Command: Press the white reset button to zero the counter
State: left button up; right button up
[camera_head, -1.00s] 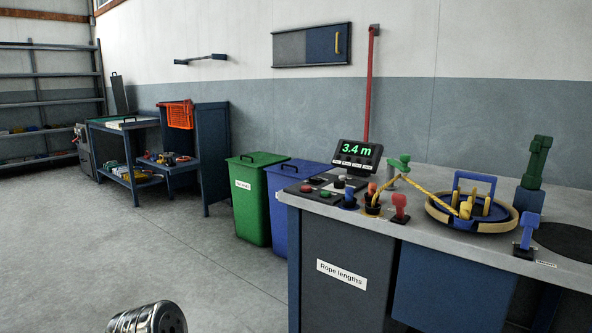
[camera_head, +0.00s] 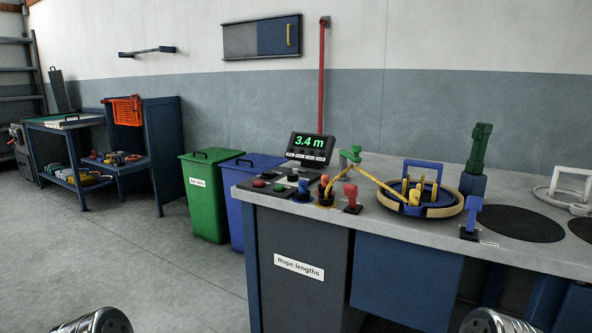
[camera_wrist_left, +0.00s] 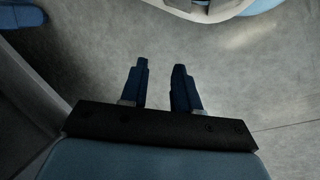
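The counter (camera_head: 310,148) on the bench (camera_head: 450,238) is a dark display reading "3.4 m" in green. My right gripper is out of view.
A yellow rope runs from a green clamp (camera_head: 350,157) to a blue-handled round tray (camera_head: 436,211) on the bench. A red-handled lever (camera_head: 352,198) stands beside the panel. Green (camera_head: 205,195) and blue (camera_head: 238,205) bins stand left of the bench. The floor before them is clear.

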pick_arm(q)
grip_shut()
dwell(1.4)
